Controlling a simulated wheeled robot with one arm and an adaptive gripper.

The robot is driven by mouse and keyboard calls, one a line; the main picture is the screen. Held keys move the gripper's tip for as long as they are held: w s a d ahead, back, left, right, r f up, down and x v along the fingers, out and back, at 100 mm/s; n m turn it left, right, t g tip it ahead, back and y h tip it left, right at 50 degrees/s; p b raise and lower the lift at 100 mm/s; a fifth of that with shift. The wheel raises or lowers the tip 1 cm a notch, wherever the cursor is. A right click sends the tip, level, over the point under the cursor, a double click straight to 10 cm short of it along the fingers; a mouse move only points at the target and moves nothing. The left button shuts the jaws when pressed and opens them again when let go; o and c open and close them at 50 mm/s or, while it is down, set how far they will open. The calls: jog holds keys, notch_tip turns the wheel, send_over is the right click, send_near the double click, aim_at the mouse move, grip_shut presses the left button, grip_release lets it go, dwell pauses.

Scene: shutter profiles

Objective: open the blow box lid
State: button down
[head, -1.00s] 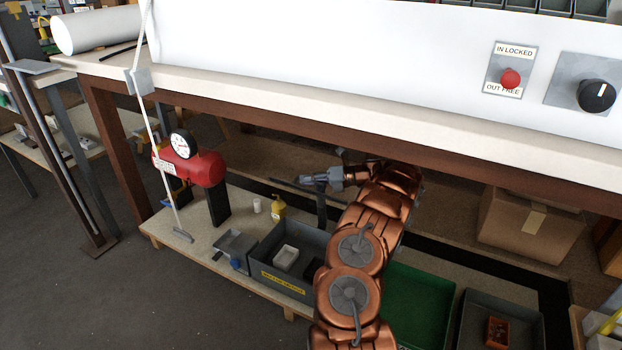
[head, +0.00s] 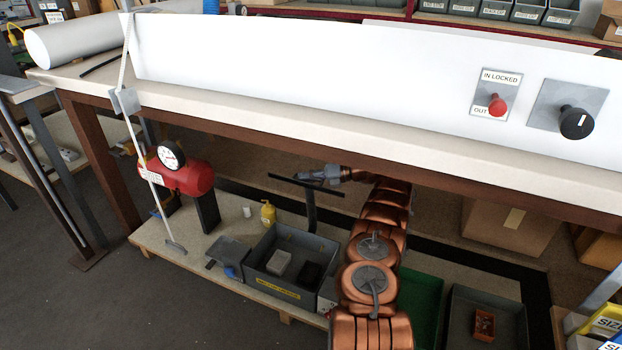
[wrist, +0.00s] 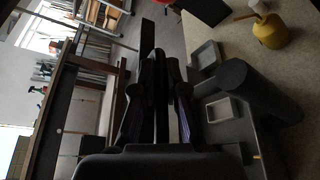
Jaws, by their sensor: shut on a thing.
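A grey box (head: 258,264) with a yellow label stands on the low shelf under the bench, its top open. The label is too small to read surely. A dark thin bar (head: 288,181) lies across a grey upright post (head: 311,212) at the box's back edge. My gripper (head: 316,175) is shut on this bar from the right, above the box. In the wrist view my gripper (wrist: 165,85) is dark, with the bar (wrist: 148,38) projecting beyond its fingers and a dark cylinder (wrist: 252,92) beside it. I cannot tell surely which part is the lid.
The bench edge (head: 330,130) passes close above my arm. A green tray (head: 424,290) and a cardboard box (head: 507,228) are to the right.

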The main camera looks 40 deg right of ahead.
jog(key=shift+w+d+f+b, duration=0.2)
jog(key=shift+w+d+b, duration=0.15)
jog(key=shift+d+b, duration=0.15)
jog(key=c, duration=1.2)
grip_release()
jog(key=shift+d+r, duration=0.1)
notch_tip(320, 180, up, 10)
